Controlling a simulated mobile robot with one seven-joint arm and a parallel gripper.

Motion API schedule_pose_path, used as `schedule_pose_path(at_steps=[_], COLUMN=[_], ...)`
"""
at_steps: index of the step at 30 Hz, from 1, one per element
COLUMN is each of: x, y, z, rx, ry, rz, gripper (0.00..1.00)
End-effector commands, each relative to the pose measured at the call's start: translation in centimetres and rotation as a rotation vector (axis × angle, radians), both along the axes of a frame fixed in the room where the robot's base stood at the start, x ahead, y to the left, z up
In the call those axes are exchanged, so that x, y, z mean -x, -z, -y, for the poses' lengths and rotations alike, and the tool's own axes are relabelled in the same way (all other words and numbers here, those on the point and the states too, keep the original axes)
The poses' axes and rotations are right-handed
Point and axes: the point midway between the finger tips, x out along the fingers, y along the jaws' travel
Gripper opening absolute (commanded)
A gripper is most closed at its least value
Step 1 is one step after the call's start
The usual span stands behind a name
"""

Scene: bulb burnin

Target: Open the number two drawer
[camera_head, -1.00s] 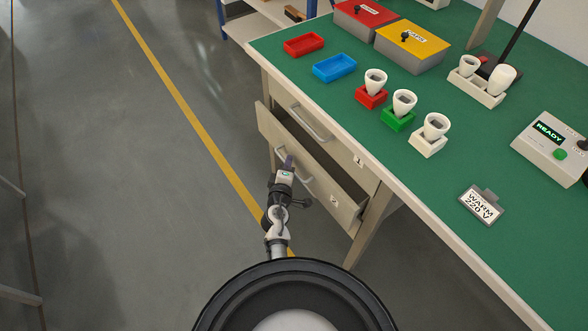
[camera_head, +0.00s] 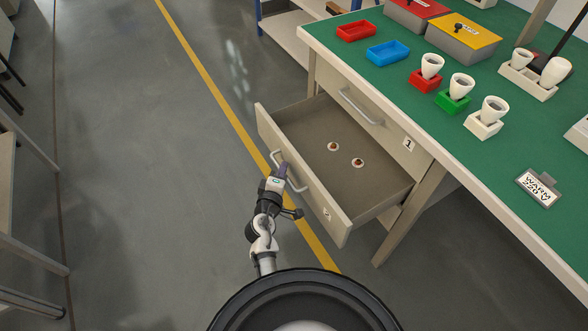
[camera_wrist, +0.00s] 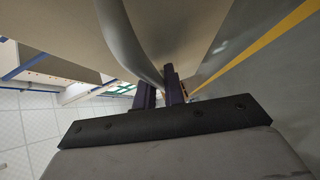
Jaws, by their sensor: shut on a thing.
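The number two drawer (camera_head: 305,190) is pulled well out from under the green workbench, with its front panel toward me and its inside showing. Two small round brown-and-white items (camera_head: 333,146) (camera_head: 358,162) lie on its floor. Its curved metal handle (camera_head: 299,186) is on the front panel. My gripper (camera_head: 282,170) is shut on this handle near its left part. In the wrist view, the two dark fingers (camera_wrist: 160,92) close around the handle (camera_wrist: 130,45), which runs up out of them. The drawer labelled 1 (camera_head: 375,115) above is shut.
The green bench top (camera_head: 440,130) holds a red tray (camera_head: 356,31), a blue tray (camera_head: 388,52), bulbs in red, green and white holders, lidded boxes and a "WARM 220 V" sign (camera_head: 538,189). Open grey floor with a yellow line (camera_head: 215,85) lies to the left.

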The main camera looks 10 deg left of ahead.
Motion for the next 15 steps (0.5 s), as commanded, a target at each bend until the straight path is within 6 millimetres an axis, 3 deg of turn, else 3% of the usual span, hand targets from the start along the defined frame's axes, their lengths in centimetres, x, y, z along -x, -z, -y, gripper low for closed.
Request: schedule_pose_path(at_steps=[6, 15], x=[1.9, 2.8], y=[0.3, 0.0], z=[-2.8, -4.0], rx=[-0.002, 0.000], ry=[-0.005, -0.003], rz=[0.001, 0.000], gripper=[0.00, 0.00])
